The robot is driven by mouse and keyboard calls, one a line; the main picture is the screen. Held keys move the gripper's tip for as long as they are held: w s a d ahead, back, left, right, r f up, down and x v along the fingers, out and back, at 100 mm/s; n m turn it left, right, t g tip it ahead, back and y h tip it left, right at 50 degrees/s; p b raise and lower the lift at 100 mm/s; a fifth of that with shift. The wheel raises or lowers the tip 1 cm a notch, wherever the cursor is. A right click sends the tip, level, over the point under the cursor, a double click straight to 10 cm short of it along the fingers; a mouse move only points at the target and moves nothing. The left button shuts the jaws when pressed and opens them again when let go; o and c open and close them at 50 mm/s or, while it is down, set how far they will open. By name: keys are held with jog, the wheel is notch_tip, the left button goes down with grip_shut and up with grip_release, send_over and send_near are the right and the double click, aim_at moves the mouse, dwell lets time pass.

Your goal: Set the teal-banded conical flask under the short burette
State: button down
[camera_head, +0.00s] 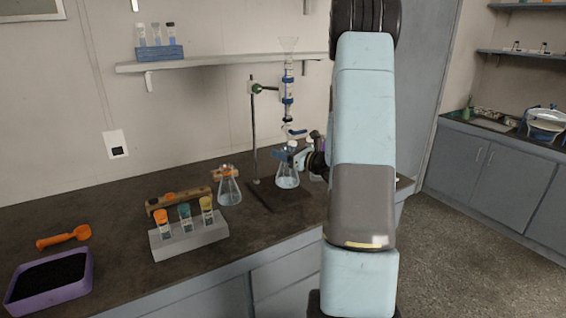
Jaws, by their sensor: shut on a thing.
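A conical flask (287,179) with clear liquid stands or hangs just above the dark stand base, beneath a burette (288,88). A blue-teal patch shows at its neck, partly covered by my gripper (292,154). My gripper is shut on the neck of this flask, reaching in from the right. The burette is clamped to a metal stand rod (254,130) and has a funnel on top; its tip is close above the flask's mouth. Whether the flask touches the base I cannot tell. No second burette shows; my arm hides the area to the right.
A grey rack (190,240) with coloured-cap vials, a wooden block (178,199), an orange scoop (63,237) and a purple tray (85,280) are further left. The front counter edge is clear.

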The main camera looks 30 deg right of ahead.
jog(key=shift+w+f, duration=0.1)
jog(key=shift+f, duration=1.7)
jog(key=shift+a, duration=0.1)
jog(key=c, duration=0.6)
grip_release()
jog(key=shift+o, duration=0.2)
